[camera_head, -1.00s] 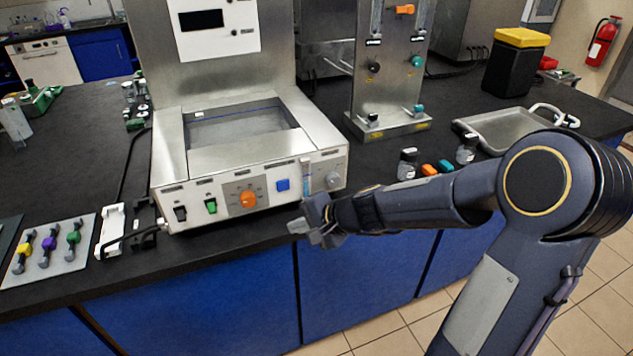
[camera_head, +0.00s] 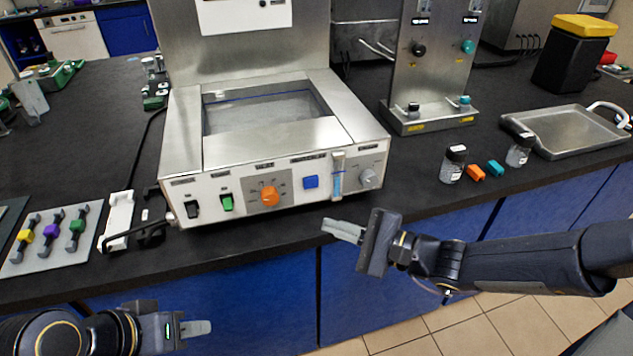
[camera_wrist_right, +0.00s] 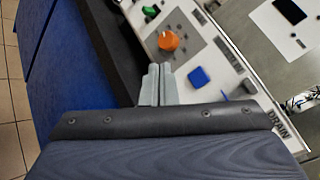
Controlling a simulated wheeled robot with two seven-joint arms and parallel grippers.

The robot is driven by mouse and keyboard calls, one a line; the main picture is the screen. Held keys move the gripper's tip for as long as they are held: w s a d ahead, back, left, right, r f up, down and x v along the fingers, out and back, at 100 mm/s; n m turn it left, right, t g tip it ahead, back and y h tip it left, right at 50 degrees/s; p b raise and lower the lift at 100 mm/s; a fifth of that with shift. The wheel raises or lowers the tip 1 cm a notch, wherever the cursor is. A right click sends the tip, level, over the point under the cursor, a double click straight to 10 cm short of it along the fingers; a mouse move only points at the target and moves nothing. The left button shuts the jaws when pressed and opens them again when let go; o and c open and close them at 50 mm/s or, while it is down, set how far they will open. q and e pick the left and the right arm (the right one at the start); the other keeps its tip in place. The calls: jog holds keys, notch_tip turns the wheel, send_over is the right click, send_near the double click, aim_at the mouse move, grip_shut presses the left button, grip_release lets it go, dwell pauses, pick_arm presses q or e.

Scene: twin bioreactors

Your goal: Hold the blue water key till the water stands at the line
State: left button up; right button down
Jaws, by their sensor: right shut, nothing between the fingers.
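The blue water key (camera_head: 311,182) is a square button on the front panel of the steel bath unit; it also shows in the right wrist view (camera_wrist_right: 199,76). Beside it on the right is an upright sight tube (camera_head: 337,178) with pale blue in it; its exact level against a mark is too small to read. The basin (camera_head: 264,108) has a blue line along its inner wall and a greyish surface below. My right gripper (camera_head: 343,230) is shut and empty, below and in front of the panel, apart from the key. My left gripper (camera_head: 196,328) is low at the left, before the cabinets.
The panel also has an orange knob (camera_head: 269,195), a green switch (camera_head: 227,202), a black switch (camera_head: 193,209) and a grey knob (camera_head: 370,178). Jars (camera_head: 453,164) and a metal tray (camera_head: 575,135) stand to the right. A cable and white holder (camera_head: 118,220) lie left.

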aim_at(305, 186)
jog(key=w+a+p, duration=0.1)
jog(key=w+a, duration=0.1)
jog(key=w, duration=0.6)
jog(key=shift+w+a, duration=0.2)
jog(key=shift+a, duration=0.15)
dwell(1.9)
jog(key=shift+w+a, duration=0.15)
jog(key=shift+w, duration=0.25)
jog(key=shift+w+a+b, duration=0.1)
jog(key=shift+w+b, duration=0.2)
jog(key=shift+w, duration=0.05)
dwell(4.3)
